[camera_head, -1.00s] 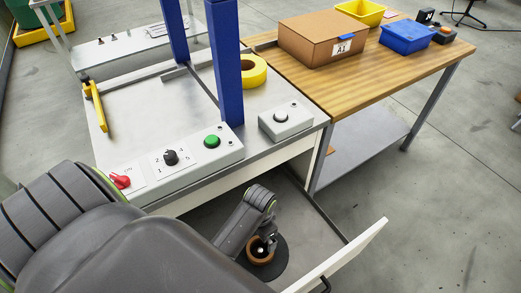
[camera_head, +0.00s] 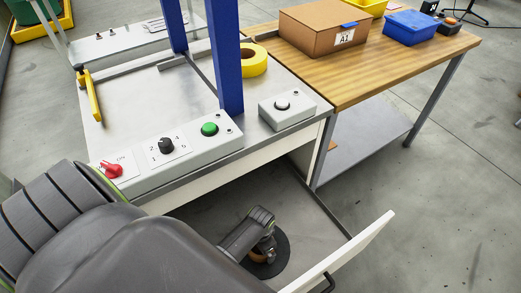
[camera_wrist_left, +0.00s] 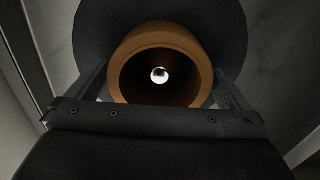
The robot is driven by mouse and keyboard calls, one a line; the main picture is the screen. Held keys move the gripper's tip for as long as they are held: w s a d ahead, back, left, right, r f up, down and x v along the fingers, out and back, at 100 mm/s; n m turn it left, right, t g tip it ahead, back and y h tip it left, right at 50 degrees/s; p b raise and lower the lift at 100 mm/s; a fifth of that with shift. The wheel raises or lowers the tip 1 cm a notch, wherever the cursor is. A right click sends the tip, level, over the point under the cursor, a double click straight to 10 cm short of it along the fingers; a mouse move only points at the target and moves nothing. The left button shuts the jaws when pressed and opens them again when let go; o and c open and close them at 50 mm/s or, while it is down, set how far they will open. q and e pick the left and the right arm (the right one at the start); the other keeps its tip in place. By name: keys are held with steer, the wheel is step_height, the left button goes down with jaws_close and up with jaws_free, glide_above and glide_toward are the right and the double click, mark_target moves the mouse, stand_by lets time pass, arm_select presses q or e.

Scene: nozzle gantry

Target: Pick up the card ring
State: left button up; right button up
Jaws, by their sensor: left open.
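The card ring (camera_head: 257,257) is brown and sits on a dark round disc (camera_head: 279,262) in the open drawer. In the head view my left gripper hides most of it. In the left wrist view the card ring (camera_wrist_left: 122,52) is large and centred, with a small bright spot inside its hole. My left gripper (camera_head: 265,252) is at the ring, and its open fingers (camera_wrist_left: 158,88) stand on either side of it. I cannot tell whether they touch it. My right gripper is not in view.
The open drawer's white front (camera_head: 350,250) stands to the right of my arm. Above the drawer is a grey bench with a control panel (camera_head: 180,145), a button box (camera_head: 282,108), a blue post (camera_head: 225,60) and a yellow roll (camera_head: 254,62). A wooden table (camera_head: 350,80) adjoins it.

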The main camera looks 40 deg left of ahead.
arm_select(q)
steer(key=shift+f, duration=0.4)
steer(key=shift+r, duration=0.1)
steer(key=c, duration=0.7)
